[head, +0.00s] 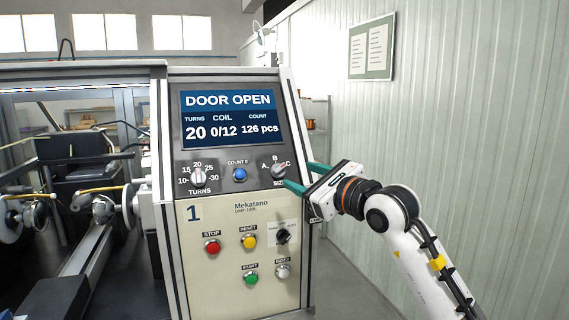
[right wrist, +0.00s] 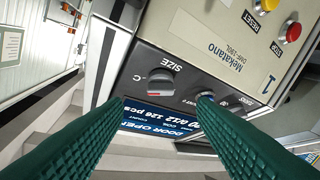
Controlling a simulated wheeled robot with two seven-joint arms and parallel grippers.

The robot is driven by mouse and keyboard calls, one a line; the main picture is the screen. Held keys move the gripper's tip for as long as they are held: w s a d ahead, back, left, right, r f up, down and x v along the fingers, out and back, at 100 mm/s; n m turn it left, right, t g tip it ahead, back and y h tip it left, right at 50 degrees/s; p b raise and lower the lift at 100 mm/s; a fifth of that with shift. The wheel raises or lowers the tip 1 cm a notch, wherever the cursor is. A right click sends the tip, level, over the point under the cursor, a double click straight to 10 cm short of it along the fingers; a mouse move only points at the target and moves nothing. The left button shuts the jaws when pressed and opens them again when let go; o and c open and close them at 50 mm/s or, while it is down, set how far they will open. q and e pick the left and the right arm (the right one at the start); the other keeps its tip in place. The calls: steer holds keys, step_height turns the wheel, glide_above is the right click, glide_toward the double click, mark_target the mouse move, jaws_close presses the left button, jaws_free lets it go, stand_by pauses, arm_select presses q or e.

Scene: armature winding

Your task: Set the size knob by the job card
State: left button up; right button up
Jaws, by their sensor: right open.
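The size knob (head: 279,171) is a dark dial on the machine's front panel, with A, B and C around it and SIZE below. In the right wrist view the knob (right wrist: 160,82) lies just ahead of my fingers, with a red mark on it and the letter C beside it. The exact letter it points to is hard to tell. My right gripper (head: 296,174) is open, its green fingers at the knob's right and lower side, apart from it. The right wrist view shows both fingers (right wrist: 162,98) spread with nothing between. My left gripper is out of view. No readable job card shows.
The screen (head: 228,115) reads DOOR OPEN, turns 20, coil 0/12, count 126 pcs. The turns knob (head: 198,177) and blue count button (head: 240,174) sit left of the size knob. Several buttons and a black switch are below. A wall board (head: 371,48) holds two unreadable sheets.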

mark_target(282, 169)
steer(key=p+x, duration=0.2)
steer(key=x, duration=0.4)
steer(key=shift+a+r, duration=0.1)
steer(key=shift+w+a, duration=0.3)
steer(key=shift+w, duration=0.1)
steer(key=c, duration=1)
